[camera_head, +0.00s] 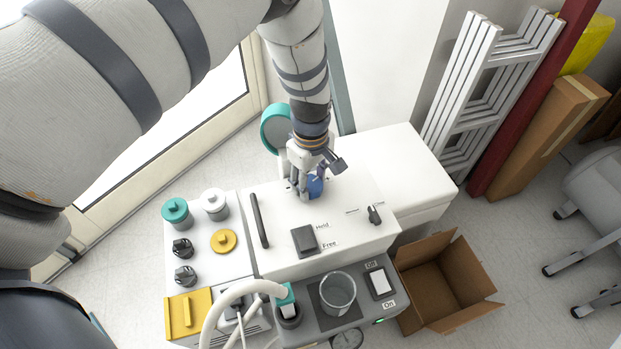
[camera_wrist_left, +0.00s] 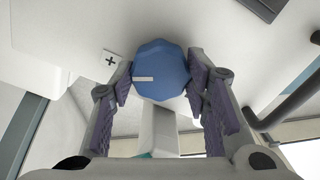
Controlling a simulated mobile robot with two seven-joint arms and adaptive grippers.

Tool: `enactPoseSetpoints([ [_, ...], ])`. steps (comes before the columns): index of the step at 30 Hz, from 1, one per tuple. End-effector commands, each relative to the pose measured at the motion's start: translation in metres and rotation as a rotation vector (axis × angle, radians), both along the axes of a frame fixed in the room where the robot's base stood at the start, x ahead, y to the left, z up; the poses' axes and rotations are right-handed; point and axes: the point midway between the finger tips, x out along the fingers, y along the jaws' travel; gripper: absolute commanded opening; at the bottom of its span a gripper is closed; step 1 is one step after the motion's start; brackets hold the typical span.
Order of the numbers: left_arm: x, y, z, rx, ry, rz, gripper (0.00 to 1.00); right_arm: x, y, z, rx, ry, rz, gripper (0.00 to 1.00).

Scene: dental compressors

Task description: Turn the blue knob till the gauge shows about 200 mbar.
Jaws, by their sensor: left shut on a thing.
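The blue knob (camera_head: 315,186) sits on top of the white unit, and my left gripper (camera_head: 308,180) covers part of it from above. In the left wrist view the blue knob (camera_wrist_left: 161,70) lies between the two purple-padded fingers of my left gripper (camera_wrist_left: 163,90), which are shut on it. A white mark on the knob points left, near a plus label (camera_wrist_left: 111,59). My right gripper is not in view.
A black bar handle (camera_head: 259,221), a Hold/Free switch (camera_head: 304,240) and a small black lever (camera_head: 375,215) are on the unit's top. A teal-rimmed round part (camera_head: 272,128) stands behind my gripper. A glass beaker (camera_head: 338,291) stands in front. An open cardboard box (camera_head: 445,284) is at right.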

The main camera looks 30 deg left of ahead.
Motion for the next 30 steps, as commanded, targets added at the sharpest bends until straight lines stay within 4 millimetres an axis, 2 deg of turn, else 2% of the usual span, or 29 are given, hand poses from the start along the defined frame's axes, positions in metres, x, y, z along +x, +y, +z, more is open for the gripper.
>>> enactPoseSetpoints([
  [30, 0.0001, -0.0002, 0.0002, 0.000, -0.001, -0.895, 0.15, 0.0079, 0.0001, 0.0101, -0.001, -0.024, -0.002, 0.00],
])
